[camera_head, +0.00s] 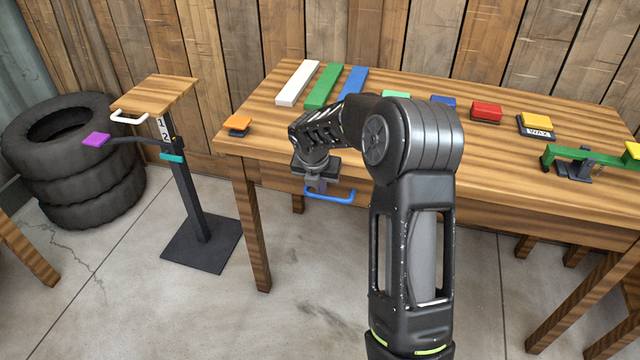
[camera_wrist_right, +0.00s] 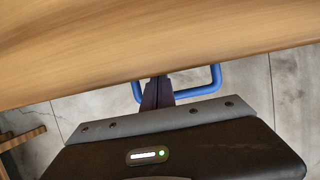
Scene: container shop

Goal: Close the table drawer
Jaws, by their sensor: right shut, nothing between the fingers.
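The wooden table (camera_head: 385,83) has a drawer on its front side with a blue handle (camera_head: 330,197), which also shows in the wrist view (camera_wrist_right: 203,92). My right gripper (camera_head: 317,184) is at the table's front, right by the blue handle. In the wrist view its dark fingers (camera_wrist_right: 158,93) are shut and empty, overlapping the left part of the handle and close to the wooden edge. I cannot tell whether they touch the handle or the drawer front. My forearm hides much of the front side, and how far the drawer stands out is unclear. My left gripper is not in view.
White (camera_head: 297,83), green (camera_head: 324,87) and blue (camera_head: 353,83) strips lie on the table, with an orange block (camera_head: 237,122) at its left edge. Red (camera_head: 486,111) and yellow (camera_head: 536,121) blocks sit farther right. A stand (camera_head: 185,190) and stacked tires (camera_head: 75,160) are left.

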